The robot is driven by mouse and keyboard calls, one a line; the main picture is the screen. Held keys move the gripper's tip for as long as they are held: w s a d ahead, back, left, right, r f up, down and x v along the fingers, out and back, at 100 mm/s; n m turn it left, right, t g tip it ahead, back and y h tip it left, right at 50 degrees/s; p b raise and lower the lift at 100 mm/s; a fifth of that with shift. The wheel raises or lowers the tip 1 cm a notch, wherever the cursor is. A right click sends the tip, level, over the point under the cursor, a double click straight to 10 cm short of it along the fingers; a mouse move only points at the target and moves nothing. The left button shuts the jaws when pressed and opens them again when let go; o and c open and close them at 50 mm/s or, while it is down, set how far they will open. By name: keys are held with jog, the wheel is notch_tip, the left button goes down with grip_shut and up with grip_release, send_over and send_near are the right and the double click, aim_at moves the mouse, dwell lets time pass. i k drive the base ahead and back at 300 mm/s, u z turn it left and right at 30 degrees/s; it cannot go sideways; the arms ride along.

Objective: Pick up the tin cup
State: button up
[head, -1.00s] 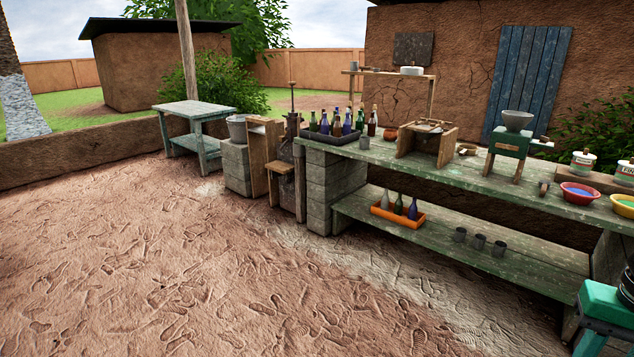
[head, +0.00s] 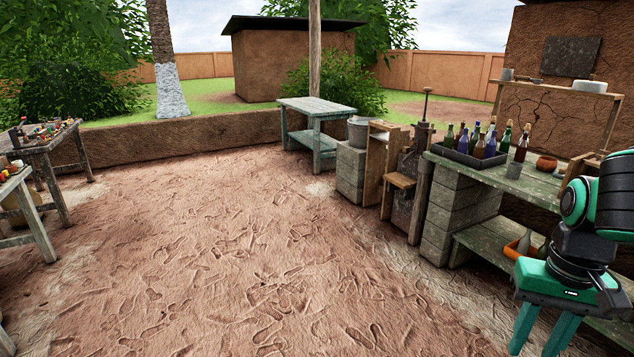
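A small grey metal cup (head: 514,170), which looks like a tin cup, stands upright on the long green workbench, just right of the bottle tray. Another small grey cup-like vessel (head: 507,74) stands on the high wall shelf. I cannot tell which one the task means. My gripper (head: 532,349) hangs at the lower right, fingers pointing down and spread apart, with no object visible between them. It is in front of the bench, apart from both cups. The right fingertip is cut off by the picture's edge.
The workbench (head: 545,184) carries a dark tray (head: 466,158) of bottles and a clay bowl (head: 547,162). A small table (head: 315,106) stands behind, cluttered tables (head: 45,145) at left. The dirt floor between is open.

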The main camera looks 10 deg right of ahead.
aim_at(514, 169)
jog(key=u, duration=0.05)
jog(key=i, duration=2.4)
jog(key=z, duration=0.95)
jog(key=i, duration=1.1)
jog(key=z, duration=0.7)
jog(key=i, duration=0.3)
jog(key=z, duration=0.25)
